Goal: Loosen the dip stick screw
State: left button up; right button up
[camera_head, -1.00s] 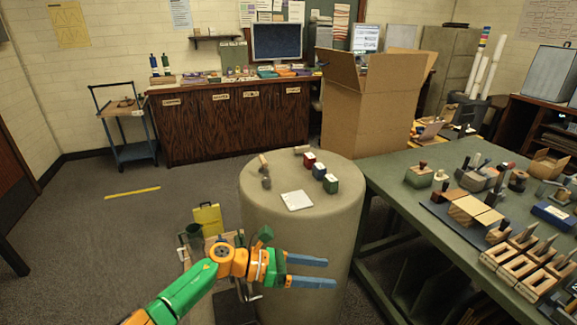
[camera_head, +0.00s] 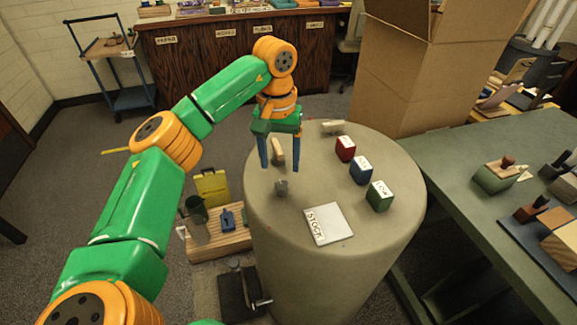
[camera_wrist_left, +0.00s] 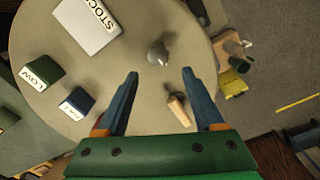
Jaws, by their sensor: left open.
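My left gripper (camera_head: 280,168) is open and points down over the round stone-coloured pedestal (camera_head: 270,222). A small wooden piece (camera_wrist_left: 177,108) lies on the pedestal, seen between the fingers. No gripper of my right arm shows.
Red (camera_head: 345,148), blue (camera_head: 361,170) and green (camera_head: 380,195) labelled blocks and a white STOCK card (camera_head: 328,224) occupy the pedestal's right and front. A pale piece (camera_head: 333,126) lies at its back. A cardboard box (camera_head: 420,75) and green table (camera_head: 450,200) stand to the right.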

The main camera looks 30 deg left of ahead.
aim_at(281, 185)
pick_arm(q)
jog(key=f, duration=0.3)
jog(key=s+f, duration=0.1)
jog(key=f, duration=0.1)
jog(key=shift+d+f, duration=0.2)
jog(key=shift+d, duration=0.15)
jog(key=shift+w+f, duration=0.2)
jog(key=shift+f, duration=0.05)
grip_shut()
jog(key=shift+r, duration=0.1)
pick_arm(e)
jog(key=shift+s+d+r, duration=0.1)
jog(key=shift+s+d, duration=0.1)
jog(key=shift+s, duration=0.1)
